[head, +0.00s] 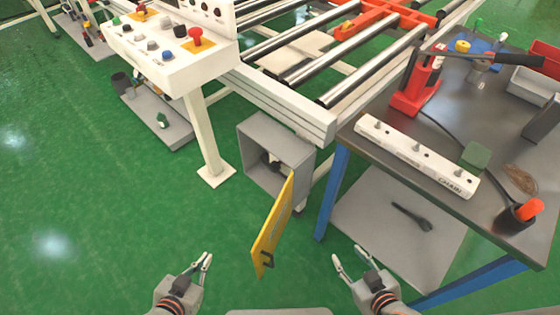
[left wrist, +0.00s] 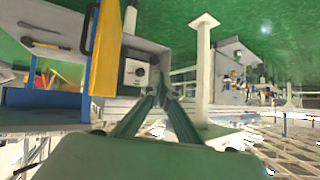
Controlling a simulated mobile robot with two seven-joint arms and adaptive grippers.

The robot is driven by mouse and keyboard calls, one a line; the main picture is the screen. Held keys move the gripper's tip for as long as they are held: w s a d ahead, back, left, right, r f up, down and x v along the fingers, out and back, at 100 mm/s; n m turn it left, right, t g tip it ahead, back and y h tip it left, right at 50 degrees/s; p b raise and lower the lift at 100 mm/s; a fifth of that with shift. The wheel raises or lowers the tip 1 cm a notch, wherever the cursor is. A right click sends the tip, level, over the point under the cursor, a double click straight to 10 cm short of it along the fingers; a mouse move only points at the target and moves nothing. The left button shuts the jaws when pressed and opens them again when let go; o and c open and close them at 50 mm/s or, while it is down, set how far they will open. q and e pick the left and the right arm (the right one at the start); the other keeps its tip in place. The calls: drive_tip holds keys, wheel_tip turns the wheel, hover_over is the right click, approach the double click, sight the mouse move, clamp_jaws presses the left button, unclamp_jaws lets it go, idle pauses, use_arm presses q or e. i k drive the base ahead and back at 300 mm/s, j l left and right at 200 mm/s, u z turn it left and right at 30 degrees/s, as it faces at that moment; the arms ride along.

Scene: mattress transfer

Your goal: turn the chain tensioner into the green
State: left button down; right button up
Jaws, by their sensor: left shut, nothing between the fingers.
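A grey box (head: 262,133) under the roller conveyor stands open, its yellow door (head: 272,225) swung outward toward me. A small dark part (head: 272,160) shows inside. In the left wrist view, which looks upside down, a white unit with a round dial or knob (left wrist: 138,72) sits in the box beside the yellow door (left wrist: 106,48). Whether this is the chain tensioner, and any green mark, I cannot make out. My left gripper (head: 207,256) is shut and empty, left of and below the door. My right gripper (head: 347,252) is open and empty, right of the door.
A workbench (head: 470,215) with a lower shelf stands at right. It bears a white bar marked "CHAIN" (head: 415,157) and a red jack (head: 418,85). A white control panel (head: 170,50) on a post stands at left. Green floor (head: 110,220) is clear at lower left.

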sight(274, 166)
drive_tip(key=i+j+z, duration=0.1)
drive_tip(key=j+z, duration=0.65)
